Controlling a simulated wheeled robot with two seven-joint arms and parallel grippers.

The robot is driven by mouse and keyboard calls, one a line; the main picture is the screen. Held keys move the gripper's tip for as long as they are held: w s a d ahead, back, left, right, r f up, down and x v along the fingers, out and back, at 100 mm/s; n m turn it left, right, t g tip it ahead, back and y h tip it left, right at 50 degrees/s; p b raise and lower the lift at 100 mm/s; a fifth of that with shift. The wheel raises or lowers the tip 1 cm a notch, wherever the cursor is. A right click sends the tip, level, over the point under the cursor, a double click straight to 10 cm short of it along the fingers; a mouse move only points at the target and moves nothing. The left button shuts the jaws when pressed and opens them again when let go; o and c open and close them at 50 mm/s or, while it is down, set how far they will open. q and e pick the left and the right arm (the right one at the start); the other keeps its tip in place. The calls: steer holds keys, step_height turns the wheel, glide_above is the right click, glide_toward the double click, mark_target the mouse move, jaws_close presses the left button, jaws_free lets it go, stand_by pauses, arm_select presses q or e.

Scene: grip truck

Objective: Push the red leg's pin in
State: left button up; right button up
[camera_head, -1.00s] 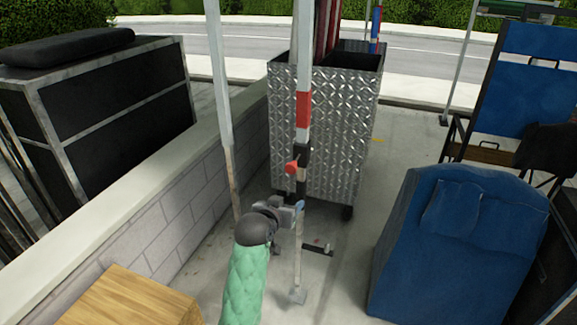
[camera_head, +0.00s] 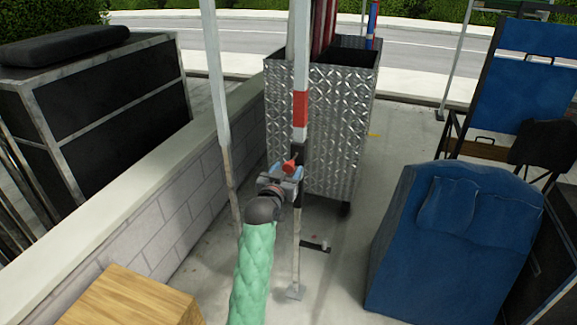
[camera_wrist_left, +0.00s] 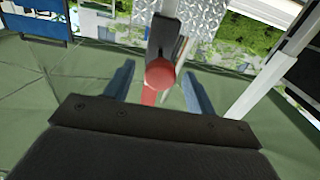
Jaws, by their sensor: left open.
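The red leg (camera_head: 300,112) is an upright grey metal pole with a red band, standing in front of the diamond-plate bin. Its pin has a round red knob (camera_head: 289,165) on the leg's near side. The knob also shows in the left wrist view (camera_wrist_left: 160,73), near the centre. My left gripper (camera_head: 283,175) is at the leg, right by the knob. In the left wrist view the blue fingers (camera_wrist_left: 156,88) are apart, one on each side of the knob and leg, with no finger contact visible. My right gripper is out of view.
A second pale pole (camera_head: 217,85) stands to the left by the low block wall (camera_head: 170,215). The diamond-plate bin (camera_head: 330,130) is behind the leg. A wooden box (camera_head: 130,298) is at the front left, and a blue covered object (camera_head: 440,250) at the right. The ground between is mostly clear.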

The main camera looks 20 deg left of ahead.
mark_target(293, 159)
arm_select(q)
steer(key=shift+w, duration=0.9)
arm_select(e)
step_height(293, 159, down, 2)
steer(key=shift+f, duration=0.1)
arm_select(q)
jaws_close()
steer(key=shift+w+d, duration=0.1)
steer(key=shift+w, duration=2.25)
steer(key=shift+r, duration=0.15)
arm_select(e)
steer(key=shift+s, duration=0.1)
